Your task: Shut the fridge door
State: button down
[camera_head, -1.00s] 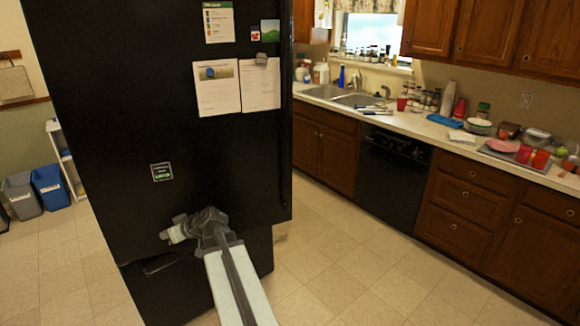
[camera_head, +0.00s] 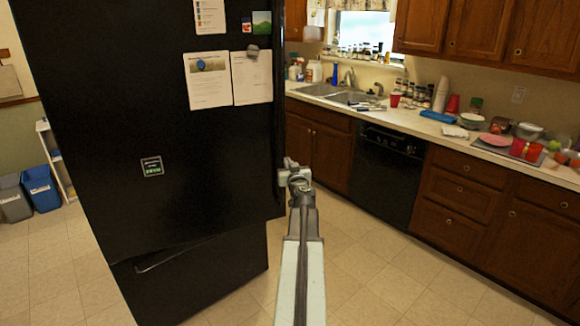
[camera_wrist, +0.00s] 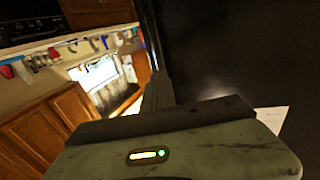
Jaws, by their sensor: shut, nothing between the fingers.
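The black fridge stands at left in the head view. Its tall upper door (camera_head: 120,110) carries papers and magnets. The door's right edge juts a little past the lower section (camera_head: 205,275); I cannot tell how far ajar it is. My gripper (camera_head: 288,168) is shut and empty, beside the lower part of the door's right edge; whether it touches is unclear. In the wrist view, the dark door surface (camera_wrist: 235,50) fills the right side, with a dark upright edge strip beside it. My gripper's fingertips cannot be made out there.
A counter (camera_head: 420,125) with a sink (camera_head: 335,92) and clutter runs along the right. Below it are wooden cabinets (camera_head: 465,190) and a black dishwasher (camera_head: 385,170). Tiled floor between fridge and cabinets is clear. Blue (camera_head: 41,188) and grey bins stand at far left.

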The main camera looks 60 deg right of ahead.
aim_at(281, 150)
jog(key=x, duration=0.8)
jog(key=shift+w+d+f, duration=0.1)
jog(key=shift+w+d, duration=0.15)
jog(key=shift+d, duration=0.05)
jog(key=shift+w, duration=0.1)
